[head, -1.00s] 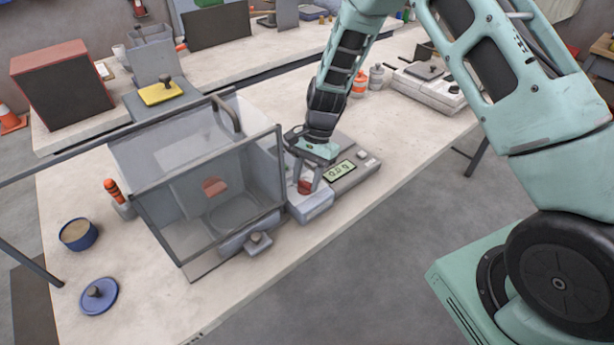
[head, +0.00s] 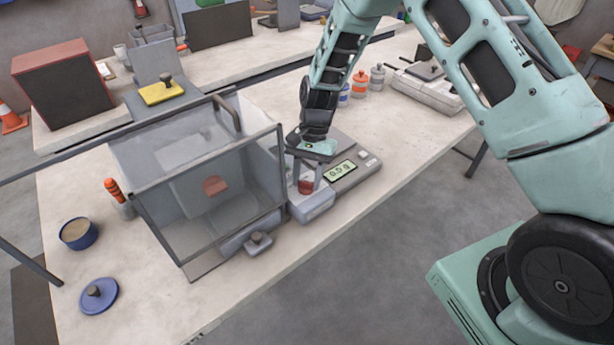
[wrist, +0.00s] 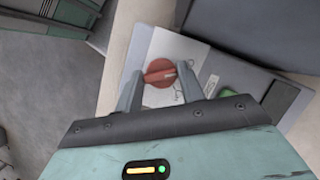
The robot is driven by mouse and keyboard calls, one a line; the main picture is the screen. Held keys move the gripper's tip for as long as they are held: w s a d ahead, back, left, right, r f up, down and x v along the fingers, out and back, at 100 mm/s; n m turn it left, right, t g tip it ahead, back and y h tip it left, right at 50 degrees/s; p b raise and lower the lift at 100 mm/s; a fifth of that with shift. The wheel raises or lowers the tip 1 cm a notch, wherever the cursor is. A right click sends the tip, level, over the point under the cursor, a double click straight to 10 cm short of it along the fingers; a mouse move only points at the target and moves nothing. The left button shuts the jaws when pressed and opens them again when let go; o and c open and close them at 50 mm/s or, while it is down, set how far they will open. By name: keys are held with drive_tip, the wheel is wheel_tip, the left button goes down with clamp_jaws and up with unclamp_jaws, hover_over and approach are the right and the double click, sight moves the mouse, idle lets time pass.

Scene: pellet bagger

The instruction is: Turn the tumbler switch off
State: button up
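The tumbler switch is a red round knob (wrist: 160,73) with a raised bar and a pale pointer mark, on a light grey box with printed lines. In the wrist view its bar lies roughly crosswise, with the mark toward the right finger. In the head view the knob (head: 306,187) is partly hidden by my gripper (head: 306,180), which points down over it. In the wrist view my gripper (wrist: 160,76) has its fingers apart, one on each side of the knob. A small gap shows at the left finger; contact at the right finger cannot be told.
A scale with a lit display (head: 340,171) stands right behind the switch box. A large clear-walled chamber (head: 205,185) stands close on the left. A small grey knobbed part (head: 258,241) lies in front.

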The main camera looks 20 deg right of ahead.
drive_tip(key=o, duration=0.4)
drive_tip(key=shift+c, duration=0.2)
drive_tip(key=b+v, duration=0.4)
drive_tip(key=v, duration=1.3)
drive_tip(key=shift+r, duration=0.2)
drive_tip(key=shift+w, duration=0.1)
drive_tip(key=s+d+n+t+h, duration=0.2)
drive_tip(key=s+d+n+t, duration=0.15)
drive_tip(key=s, duration=0.65)
drive_tip(key=s+d+n+t+h, duration=0.1)
drive_tip(key=s+d+n+t, duration=0.3)
drive_tip(key=s, duration=0.6)
drive_tip(key=s+a+r+n+g, duration=0.1)
drive_tip(key=s+a+n, duration=0.3)
drive_tip(key=a, duration=0.5)
drive_tip(key=s+a+r+n+g, duration=0.1)
drive_tip(key=s+a+n+g, duration=0.2)
drive_tip(key=s+a, duration=0.5)
drive_tip(key=shift+s+a+n+y, duration=0.35)
drive_tip(key=shift+a+n, duration=0.25)
drive_tip(key=shift+n, duration=0.15)
